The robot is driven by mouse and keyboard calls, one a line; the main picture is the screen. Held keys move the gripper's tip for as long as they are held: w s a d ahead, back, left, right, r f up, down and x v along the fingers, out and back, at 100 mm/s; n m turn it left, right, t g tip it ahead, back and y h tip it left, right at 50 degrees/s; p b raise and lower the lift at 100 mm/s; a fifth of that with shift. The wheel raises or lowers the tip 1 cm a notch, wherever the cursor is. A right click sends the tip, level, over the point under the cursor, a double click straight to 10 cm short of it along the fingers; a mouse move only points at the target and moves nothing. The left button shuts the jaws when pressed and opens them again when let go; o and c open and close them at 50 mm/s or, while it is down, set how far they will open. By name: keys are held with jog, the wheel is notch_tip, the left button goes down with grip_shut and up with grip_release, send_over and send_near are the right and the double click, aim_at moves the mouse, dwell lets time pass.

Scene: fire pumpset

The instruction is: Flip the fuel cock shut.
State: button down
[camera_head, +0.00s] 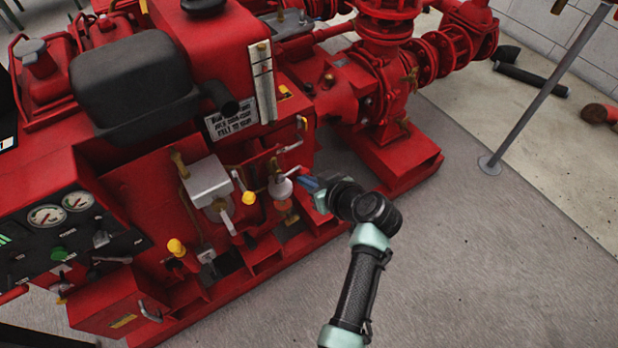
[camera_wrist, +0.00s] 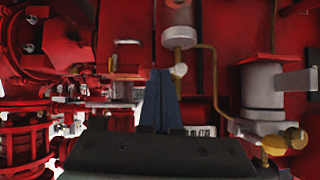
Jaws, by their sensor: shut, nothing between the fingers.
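My gripper (camera_head: 308,184) has blue fingers, pressed together and empty. It points left at the side of the red engine. In the wrist view its fingertips (camera_wrist: 160,72) lie just left of a small pale round knob (camera_wrist: 180,70) in the picture; whether they touch cannot be told. The knob sits at a grey round fitting (camera_wrist: 180,38) with a brass-coloured pipe. In the head view this fitting (camera_head: 281,188), with an orange bowl below, is just left of the fingers. It appears to be the fuel cock's place, but the cock's lever is not clearly distinguishable.
A grey box-shaped part (camera_head: 208,181) and yellow-knobbed handles (camera_head: 249,198) stick out left of my gripper. A gauge panel (camera_head: 65,225) is farther left. The red pump (camera_head: 375,95) stands behind.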

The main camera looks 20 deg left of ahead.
jog(key=p+v, duration=0.4)
jog(key=v, duration=0.9)
jog(key=w+d+r+m+t+h, duration=0.1)
jog(key=w+r+t+h, duration=0.15)
jog(key=r, duration=0.75)
jog(key=w+d+r+m+t+h, duration=0.15)
jog(key=w+r+t, duration=0.25)
jog(key=r, duration=0.5)
jog(key=w+d+r+m+t+h, duration=0.1)
jog(key=w+d+r+m+t, duration=0.15)
jog(key=r, duration=0.75)
jog(key=s+r+m+t+h, duration=0.1)
jog(key=s+r+t, duration=0.2)
jog(key=r, duration=0.6)
jog(key=s+r+m+t+h, duration=0.1)
jog(key=s+r+t, duration=0.2)
jog(key=r, duration=0.6)
jog(key=s+r+m+t+h, duration=0.25)
jog(key=s+r+t, duration=0.35)
jog(key=s+r, duration=0.75)
notch_tip(320, 180, up, 30)
jog(key=w+p, duration=0.2)
jog(key=p, duration=2.9)
jog(key=shift+d+p, duration=0.35)
jog(key=shift+p, duration=0.05)
